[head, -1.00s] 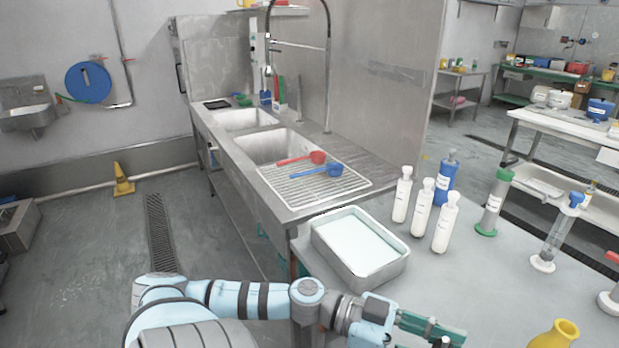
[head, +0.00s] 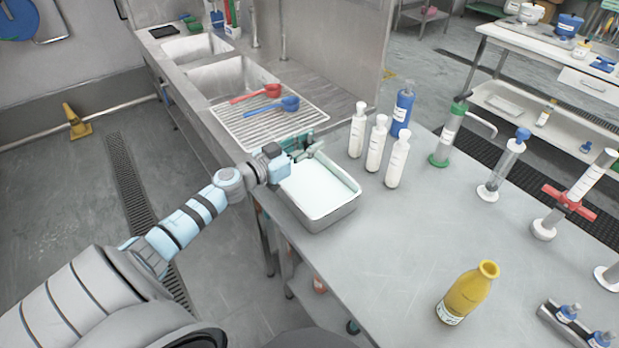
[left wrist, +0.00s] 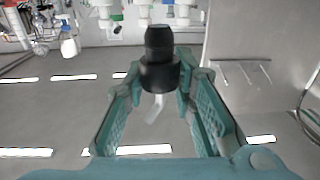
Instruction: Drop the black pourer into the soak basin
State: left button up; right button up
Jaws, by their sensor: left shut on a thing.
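The black pourer (left wrist: 160,62), with a pale, see-through spout at its lower end, sits between the fingertips of my left gripper (left wrist: 160,85) in the left wrist view. The gripper is shut on it. In the head view, my left gripper (head: 312,150) is at the far left end of the soak basin (head: 333,219), a grey metal tray holding pale liquid. The pourer cannot be made out clearly there. I cannot tell the gripper's exact height over the rim. My right gripper is not in view.
White bottles (head: 376,143) and a blue bottle (head: 403,108) stand close to the right of the basin. A drainboard (head: 285,133) with red and blue scoops lies behind it. A yellow bottle (head: 468,292) stands at the front right. The table's middle is clear.

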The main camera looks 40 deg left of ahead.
pick_arm(q)
notch_tip(320, 180, down, 6)
jog(key=w+a+n+y+b, duration=0.1)
jog(key=a+b, duration=0.1)
jog(key=b, duration=0.5)
jog(key=shift+w+a+f+y, duration=0.2)
jog(key=shift+w+a+y, duration=0.15)
jog(key=shift+w+y, duration=0.05)
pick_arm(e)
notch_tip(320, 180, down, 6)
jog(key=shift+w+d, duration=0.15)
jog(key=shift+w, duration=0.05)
pick_arm(q)
jog(key=shift+r, duration=0.1)
jog(key=o, duration=1.1)
notch_tip(320, 180, up, 10)
